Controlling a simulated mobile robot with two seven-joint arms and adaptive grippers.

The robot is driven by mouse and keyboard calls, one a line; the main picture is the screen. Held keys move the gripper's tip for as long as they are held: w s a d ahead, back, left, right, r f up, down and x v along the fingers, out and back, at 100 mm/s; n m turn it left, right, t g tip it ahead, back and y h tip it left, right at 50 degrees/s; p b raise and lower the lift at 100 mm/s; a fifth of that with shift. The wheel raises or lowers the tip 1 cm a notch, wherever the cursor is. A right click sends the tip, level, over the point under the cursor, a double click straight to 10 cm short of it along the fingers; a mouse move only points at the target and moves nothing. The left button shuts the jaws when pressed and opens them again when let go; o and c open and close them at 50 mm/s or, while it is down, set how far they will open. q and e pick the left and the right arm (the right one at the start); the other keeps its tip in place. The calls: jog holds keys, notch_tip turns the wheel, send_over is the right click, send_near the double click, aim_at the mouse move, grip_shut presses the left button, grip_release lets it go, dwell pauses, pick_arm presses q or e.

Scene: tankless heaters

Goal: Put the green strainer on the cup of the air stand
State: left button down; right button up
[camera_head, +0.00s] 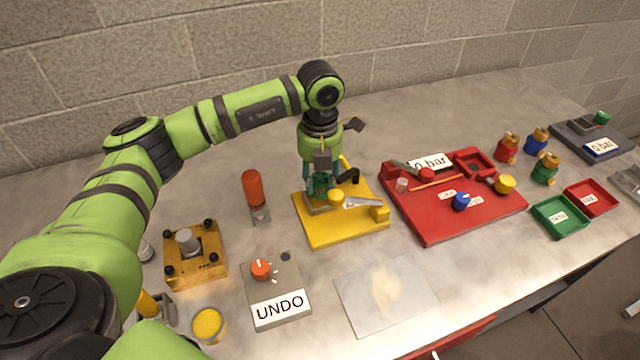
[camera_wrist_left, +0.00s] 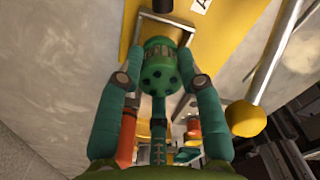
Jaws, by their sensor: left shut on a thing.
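The green strainer (camera_wrist_left: 160,78), a short green cylinder with dark holes in its end, is between the fingers of my left gripper (camera_wrist_left: 160,66) in the left wrist view. The gripper is shut on it. In the head view my left gripper (camera_head: 322,188) points down over the yellow stand (camera_head: 325,232), beside its yellow ball knob and lever. I cannot tell whether the strainer touches this stand. A red stand (camera_head: 436,228) marked "0 bar" is to the right, with a small grey cup-like part (camera_head: 402,185). I cannot tell which cup is the air stand's. My right gripper is not in view.
An orange-capped bottle (camera_head: 253,187), a brass block (camera_head: 184,275) and the UNDO box (camera_head: 279,309) stand left of the yellow stand. A clear sheet (camera_head: 386,297) lies in front. Green (camera_head: 560,218) and red trays (camera_head: 591,198) and several small regulators are at right.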

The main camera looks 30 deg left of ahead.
aim_at(320, 188)
pick_arm(q)
notch_tip(320, 188, down, 2)
jog(key=shift+d+f+p, duration=0.1)
jog(key=shift+f+p, duration=0.05)
jog(key=shift+p, duration=0.15)
jog(key=shift+f, duration=0.5)
jog(key=c, duration=0.8)
grip_release()
jog(key=shift+r, duration=0.1)
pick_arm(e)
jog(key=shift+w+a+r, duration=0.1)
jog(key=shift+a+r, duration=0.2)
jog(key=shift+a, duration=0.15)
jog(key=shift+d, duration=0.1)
